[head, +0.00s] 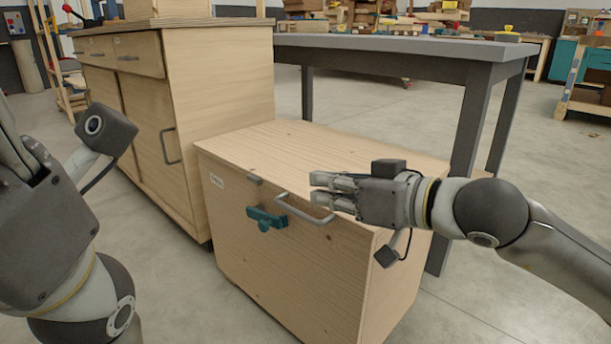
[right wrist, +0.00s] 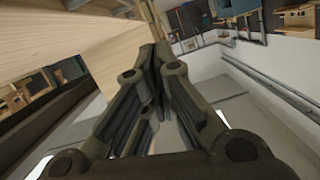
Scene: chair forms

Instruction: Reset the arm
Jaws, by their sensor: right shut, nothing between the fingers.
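My right gripper (head: 322,188) reaches in from the right in the head view, in front of the upper right part of a low wooden box (head: 285,235). Its fingers are shut and empty, near the box's metal handle (head: 303,211). In the right wrist view the two fingers (right wrist: 158,55) meet at their tips with nothing between them. My left gripper (head: 25,165) is at the left edge of the head view, partly cut off, and its fingertips do not show clearly.
The box has a teal latch (head: 266,219) on its front. A wooden cabinet (head: 165,110) stands behind it to the left. A grey table (head: 400,46) stands behind to the right. The concrete floor at the right (head: 540,190) is open.

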